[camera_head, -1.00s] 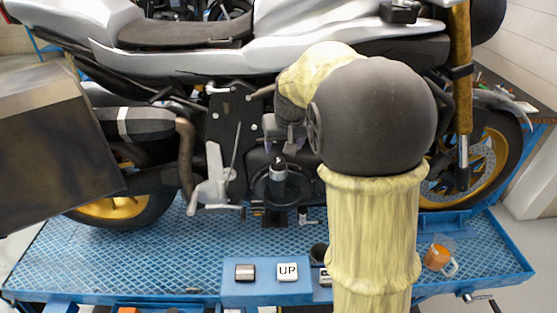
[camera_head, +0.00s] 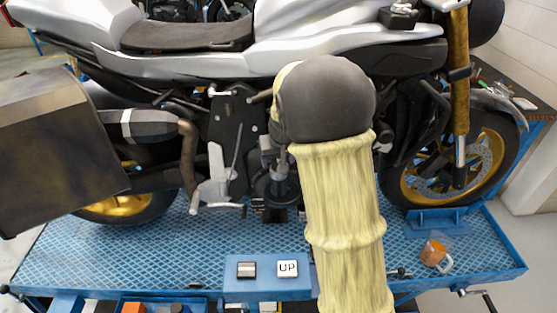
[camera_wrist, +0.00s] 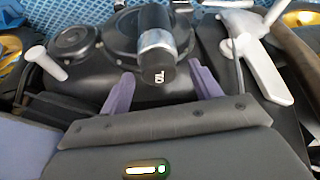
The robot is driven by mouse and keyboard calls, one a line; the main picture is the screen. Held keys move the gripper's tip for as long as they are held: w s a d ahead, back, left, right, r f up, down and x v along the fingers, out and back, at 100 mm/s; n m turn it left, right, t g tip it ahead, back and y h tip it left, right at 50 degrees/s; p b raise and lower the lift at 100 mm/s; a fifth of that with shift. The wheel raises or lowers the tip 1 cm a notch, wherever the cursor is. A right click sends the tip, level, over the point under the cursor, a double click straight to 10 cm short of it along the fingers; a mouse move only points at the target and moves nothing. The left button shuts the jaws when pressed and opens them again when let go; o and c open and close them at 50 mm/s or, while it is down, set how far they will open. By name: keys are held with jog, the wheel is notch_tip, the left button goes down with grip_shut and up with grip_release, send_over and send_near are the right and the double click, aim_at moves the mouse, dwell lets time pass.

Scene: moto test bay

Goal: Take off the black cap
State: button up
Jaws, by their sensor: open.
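A black cylindrical cap (camera_wrist: 158,75) with a white mark on its end shows in the wrist view. A silver band and a longer black body are behind it, over a round dark engine cover (camera_wrist: 120,32). My gripper (camera_wrist: 163,71) is open, with one purple finger on each side of the cap's end. Gaps show between the fingers and the cap, and nothing is held. In the head view my gripper (camera_head: 277,160) is small beside the engine, and my arm covers part of it.
The motorcycle (camera_head: 330,45) stands on a blue lift platform (camera_head: 120,250). A light grey pedal lever (camera_wrist: 252,55) is right of the cap, and a white peg (camera_wrist: 47,62) is left.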

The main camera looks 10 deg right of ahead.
jog(key=shift+f, duration=0.1)
dwell(0.4)
jog(key=c, duration=1.3)
notch_tip(320, 180, up, 10)
jog(key=b, duration=0.2)
jog(key=shift+b, duration=0.4)
